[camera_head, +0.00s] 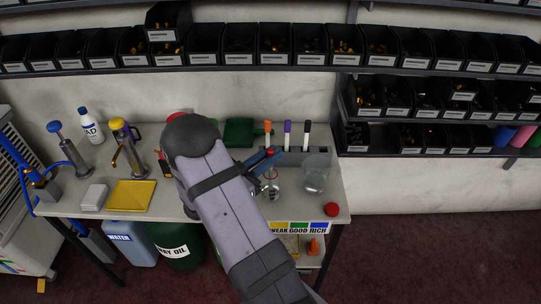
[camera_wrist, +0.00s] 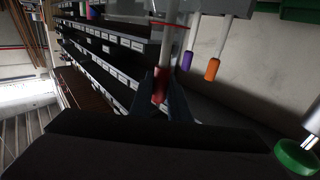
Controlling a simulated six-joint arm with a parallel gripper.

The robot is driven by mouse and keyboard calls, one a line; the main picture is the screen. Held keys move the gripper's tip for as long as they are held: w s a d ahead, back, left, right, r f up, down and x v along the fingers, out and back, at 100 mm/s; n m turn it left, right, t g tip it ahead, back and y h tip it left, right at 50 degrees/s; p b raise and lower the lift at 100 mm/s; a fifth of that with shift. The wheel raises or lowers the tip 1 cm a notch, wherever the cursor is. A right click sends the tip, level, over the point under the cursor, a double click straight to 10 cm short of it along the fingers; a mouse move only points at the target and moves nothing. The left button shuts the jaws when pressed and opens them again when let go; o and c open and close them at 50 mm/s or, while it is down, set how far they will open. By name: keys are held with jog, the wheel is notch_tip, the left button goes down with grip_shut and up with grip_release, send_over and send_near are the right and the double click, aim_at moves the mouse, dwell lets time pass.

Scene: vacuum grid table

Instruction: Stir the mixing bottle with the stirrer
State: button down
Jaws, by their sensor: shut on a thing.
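My gripper (camera_head: 269,156) has dark blue fingers and is over the right part of the bench. It is shut on the red-handled stirrer, whose red grip (camera_wrist: 160,85) shows between the fingers in the wrist view. The stirrer's pale rod (camera_wrist: 170,42) runs on from the grip. In the head view, a clear glass vessel (camera_head: 270,189) stands just below my gripper, partly behind my arm. A second clear glass vessel (camera_head: 315,180) with pale contents stands to its right. I cannot tell which is the mixing bottle, or whether the rod tip is inside either one.
Orange (camera_head: 268,128), purple (camera_head: 287,128) and black (camera_head: 306,129) handled rods stand in a grey rack behind my gripper. A red ball-shaped thing (camera_head: 331,209) lies at the right front. Pump bottles and a yellow tray (camera_head: 131,195) are at left. Shelves of black bins hang behind.

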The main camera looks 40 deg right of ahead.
notch_tip(320, 180, up, 13)
jog(key=p, duration=1.1)
jog(key=shift+r, duration=0.2)
dwell(1.1)
notch_tip(320, 180, up, 4)
jog(key=p, duration=0.3)
dwell(0.9)
